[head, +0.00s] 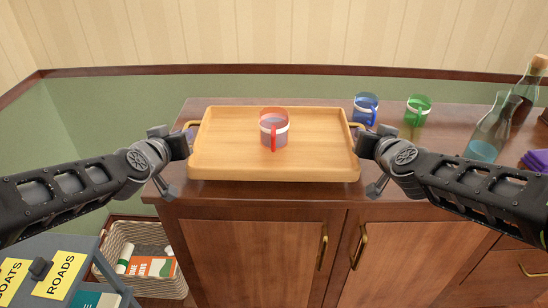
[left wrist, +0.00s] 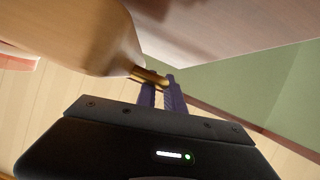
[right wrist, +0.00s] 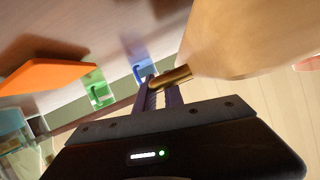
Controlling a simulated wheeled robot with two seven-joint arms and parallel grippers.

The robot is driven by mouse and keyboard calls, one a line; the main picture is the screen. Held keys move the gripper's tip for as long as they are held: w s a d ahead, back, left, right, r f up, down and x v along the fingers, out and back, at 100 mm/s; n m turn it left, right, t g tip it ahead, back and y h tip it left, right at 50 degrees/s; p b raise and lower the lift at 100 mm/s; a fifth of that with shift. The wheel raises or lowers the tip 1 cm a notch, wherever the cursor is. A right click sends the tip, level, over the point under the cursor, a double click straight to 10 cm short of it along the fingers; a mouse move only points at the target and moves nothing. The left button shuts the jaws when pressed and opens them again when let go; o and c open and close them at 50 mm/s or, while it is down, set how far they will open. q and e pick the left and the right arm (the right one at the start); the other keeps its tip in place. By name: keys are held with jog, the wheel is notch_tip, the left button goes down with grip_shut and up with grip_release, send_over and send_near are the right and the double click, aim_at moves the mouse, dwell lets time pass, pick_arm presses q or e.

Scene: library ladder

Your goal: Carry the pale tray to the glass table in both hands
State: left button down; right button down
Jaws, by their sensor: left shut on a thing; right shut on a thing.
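The pale wooden tray (head: 225,150) is at the cabinet top in the head view, roughly level; I cannot tell whether it touches the surface. A red see-through mug (head: 274,127) with a white band stands upright on it. My left gripper (head: 190,133) is shut on the tray's left brass handle, which shows between the fingers in the left wrist view (left wrist: 150,77). My right gripper (head: 357,133) is shut on the right brass handle, seen in the right wrist view (right wrist: 172,83). The glass table is not in view.
The brown cabinet (head: 250,240) fills the front. A blue mug (head: 366,108), a green mug (head: 417,110), a glass carafe (head: 491,130) and a corked bottle (head: 530,85) stand right of the tray. A wicker basket (head: 125,235) and a grey cart (head: 75,250) are at lower left.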

dwell(0.3)
